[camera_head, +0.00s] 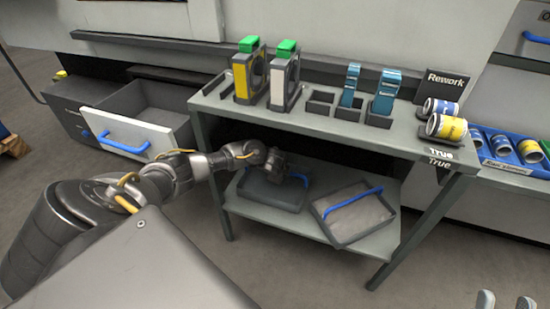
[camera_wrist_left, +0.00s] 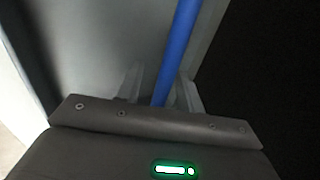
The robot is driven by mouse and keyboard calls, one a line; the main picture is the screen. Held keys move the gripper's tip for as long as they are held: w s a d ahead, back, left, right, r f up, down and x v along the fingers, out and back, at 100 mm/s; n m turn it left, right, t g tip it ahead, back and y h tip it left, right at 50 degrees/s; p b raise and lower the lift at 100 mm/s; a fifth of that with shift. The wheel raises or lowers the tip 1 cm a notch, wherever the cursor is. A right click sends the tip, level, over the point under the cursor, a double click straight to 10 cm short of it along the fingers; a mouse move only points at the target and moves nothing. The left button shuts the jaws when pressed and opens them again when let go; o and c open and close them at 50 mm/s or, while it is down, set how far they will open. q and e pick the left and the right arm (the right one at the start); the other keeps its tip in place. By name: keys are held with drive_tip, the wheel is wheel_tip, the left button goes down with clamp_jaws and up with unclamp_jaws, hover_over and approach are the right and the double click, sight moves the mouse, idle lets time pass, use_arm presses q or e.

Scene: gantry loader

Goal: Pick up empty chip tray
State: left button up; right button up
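Two shallow grey trays sit on the lower shelf of the bench; both look empty. The left tray (camera_head: 262,200) is partly covered by my left gripper (camera_head: 292,176), and a little of its blue handle shows beside the gripper. The right tray (camera_head: 350,232) lies turned, with a blue handle (camera_head: 355,198) across it. In the left wrist view the blue handle (camera_wrist_left: 180,45) runs between the fingers of my left gripper (camera_wrist_left: 160,92), which look apart with a gap beside the handle. My right gripper (camera_head: 506,302) is at the bottom right edge, its fingertips apart and empty.
The bench top (camera_head: 330,120) above the shelf holds green-topped reels (camera_head: 282,78), teal holders (camera_head: 386,92) and cans (camera_head: 446,127). An open drawer (camera_head: 135,135) stands at left. A blue bin (camera_head: 515,165) with cans is at right. The floor before the bench is clear.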

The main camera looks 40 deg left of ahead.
use_arm(q)
clamp_jaws()
drive_tip(key=shift+r, duration=0.1)
idle(1.2)
